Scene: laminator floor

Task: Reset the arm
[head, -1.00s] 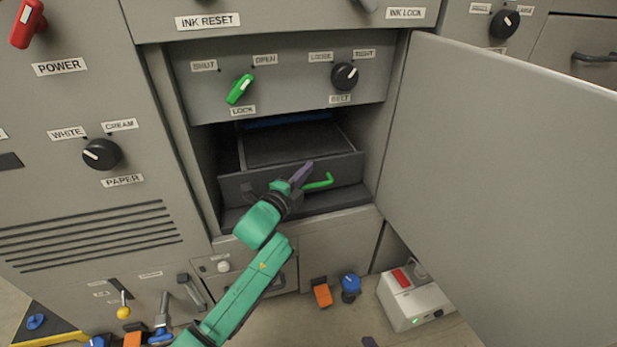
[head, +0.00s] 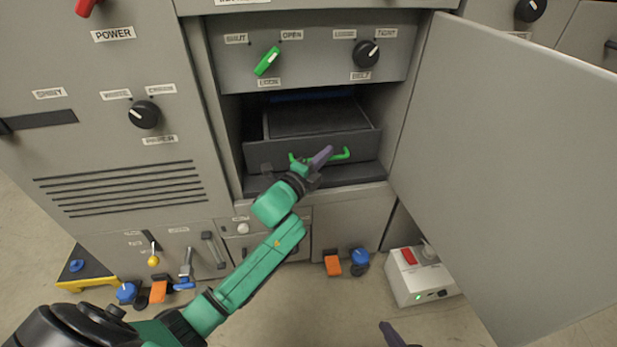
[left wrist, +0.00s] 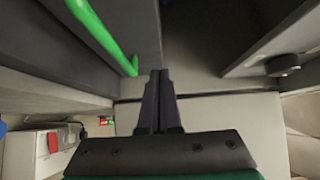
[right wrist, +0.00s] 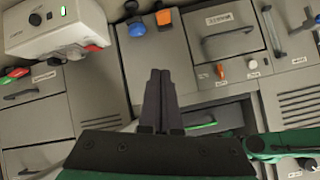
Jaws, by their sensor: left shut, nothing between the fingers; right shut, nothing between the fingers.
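My left gripper (head: 322,157) is shut and empty in front of the dark drawer (head: 262,154), overlapping its green handle (head: 340,155) in the head view. The left wrist view shows its closed fingers (left wrist: 160,76) and the green handle (left wrist: 103,36) to their upper left, apart from them. The drawer is partly out; its inside shows from above. My right gripper (head: 388,332) shows only as a fingertip at the bottom edge of the head view. In the right wrist view its fingers (right wrist: 160,75) are shut with nothing between them.
A large open door panel (head: 500,150) stands at the right. A white box with a red switch (head: 420,278) sits on the floor below it. Orange (head: 332,265) and blue (head: 359,256) pedals lie at the cabinet foot. A green lock knob (head: 267,61) is above the drawer.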

